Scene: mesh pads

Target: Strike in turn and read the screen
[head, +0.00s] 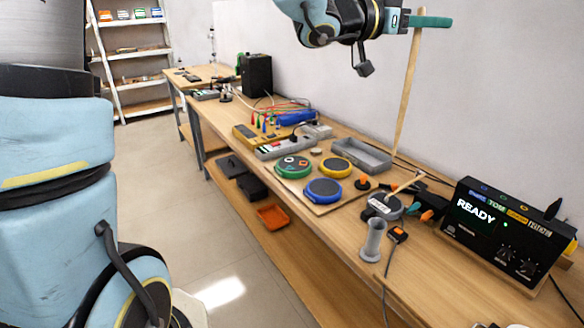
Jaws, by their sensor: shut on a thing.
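My gripper (418,21) is at the top of the head view, with a teal finger showing. It is shut on a long wooden stick (407,90) that hangs down, slightly tilted. Its lower end is right of the pads in the picture, behind the grey tray. A green pad (293,166), a yellow pad (335,167) and a blue pad (323,191) sit together on a wooden board on the bench. The green pad bears small coloured marks. The black box with the screen (477,212) reads READY, with a green light beside it. Coloured labels above are mostly too small to read.
A grey tray (362,155) lies behind the pads. A grey cup (373,240), a round grey device (384,207) and another short stick (407,184) are right of them. Cables and a power strip (285,147) clutter the bench. An orange bin (272,217) is below.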

